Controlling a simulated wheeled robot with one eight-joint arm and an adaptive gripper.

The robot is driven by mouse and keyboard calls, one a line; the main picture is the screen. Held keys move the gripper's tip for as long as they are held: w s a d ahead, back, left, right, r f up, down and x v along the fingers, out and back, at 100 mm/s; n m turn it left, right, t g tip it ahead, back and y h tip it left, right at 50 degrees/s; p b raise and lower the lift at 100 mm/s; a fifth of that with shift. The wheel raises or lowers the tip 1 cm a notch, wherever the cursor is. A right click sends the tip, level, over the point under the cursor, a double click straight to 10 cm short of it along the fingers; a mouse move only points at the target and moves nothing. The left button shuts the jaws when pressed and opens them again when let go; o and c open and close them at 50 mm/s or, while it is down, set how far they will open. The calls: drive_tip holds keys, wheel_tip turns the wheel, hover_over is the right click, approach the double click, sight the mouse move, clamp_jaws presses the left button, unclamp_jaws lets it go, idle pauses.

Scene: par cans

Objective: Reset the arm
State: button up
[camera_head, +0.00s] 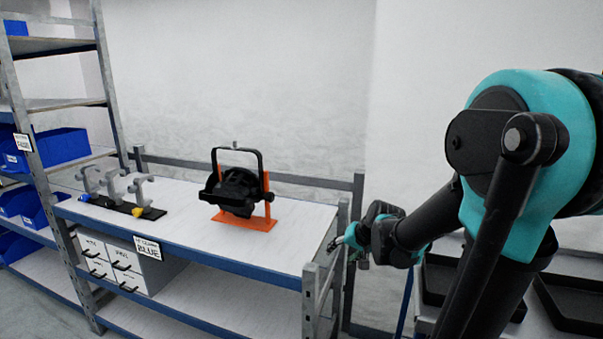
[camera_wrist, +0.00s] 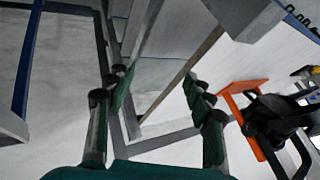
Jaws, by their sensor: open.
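My gripper (camera_head: 341,243) is at the right end of the workbench in the head view, beside the bench's corner post and apart from the things on the bench. In the wrist view my gripper (camera_wrist: 162,90) is open, with nothing between its fingers. A black par can (camera_head: 237,190) with a raised black yoke stands on an orange stand (camera_head: 247,223) on the bench. The par can also shows at the right edge of the wrist view (camera_wrist: 273,118), with part of the orange stand (camera_wrist: 243,86).
The workbench (camera_head: 185,228) holds grey clamps (camera_head: 115,187) on a dark strip at its left. White drawers (camera_head: 118,262) sit below, labelled BLUE. A shelf rack with blue bins (camera_head: 45,150) stands at left. Black trays (camera_head: 570,302) lie at right behind my arm.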

drive_tip(key=s+d+n+h, duration=0.3)
drive_tip(key=s+d+h, duration=0.1)
drive_tip(key=s+d, duration=0.25)
drive_tip(key=s+f+g, duration=0.2)
drive_tip(key=s+f, duration=0.5)
drive_tip(key=s, duration=0.4)
drive_tip(key=shift+f, duration=0.25)
drive_tip(key=shift+s+d, duration=0.1)
